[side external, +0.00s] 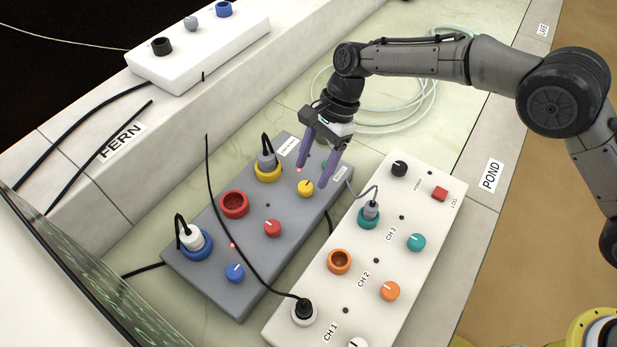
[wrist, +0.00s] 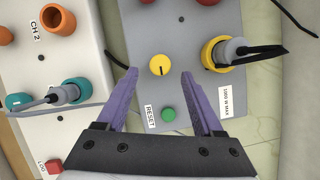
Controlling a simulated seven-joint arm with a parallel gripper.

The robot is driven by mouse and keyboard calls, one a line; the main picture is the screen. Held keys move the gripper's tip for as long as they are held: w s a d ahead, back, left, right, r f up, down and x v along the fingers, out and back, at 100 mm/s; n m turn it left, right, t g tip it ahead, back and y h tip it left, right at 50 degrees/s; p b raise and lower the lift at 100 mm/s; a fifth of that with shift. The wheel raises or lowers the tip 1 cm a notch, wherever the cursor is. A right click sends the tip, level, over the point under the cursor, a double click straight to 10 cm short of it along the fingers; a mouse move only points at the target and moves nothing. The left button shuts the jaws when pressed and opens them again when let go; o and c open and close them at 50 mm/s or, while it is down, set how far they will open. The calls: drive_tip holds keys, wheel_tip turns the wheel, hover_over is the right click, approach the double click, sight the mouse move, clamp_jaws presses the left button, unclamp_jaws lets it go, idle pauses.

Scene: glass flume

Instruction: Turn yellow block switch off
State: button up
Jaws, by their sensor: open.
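The grey power block (side external: 205,268) lies on the flume floor with blue, red and yellow sockets, each with a matching knob. The yellow knob (side external: 306,188) has a white pointer line; in the wrist view the yellow knob (wrist: 162,65) shows this line pointing toward my gripper. A grey plug sits in the yellow socket (side external: 267,172). A small red light (side external: 299,170) glows near the yellow knob. My gripper (side external: 312,177) is open and empty, above the yellow knob. In the wrist view the knob lies between the fingertips (wrist: 160,73); contact cannot be told.
A green RESET button (wrist: 169,115) lies between the fingers in the wrist view. The white channel block (side external: 425,195) stands right of the grey block. A black cable (side external: 222,215) crosses the grey block. A white block (side external: 200,50) sits on the ledge.

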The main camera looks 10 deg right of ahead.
sight(307, 185)
drive_tip(key=shift+x, duration=1.9)
drive_tip(key=shift+c, duration=0.3)
clamp_jaws()
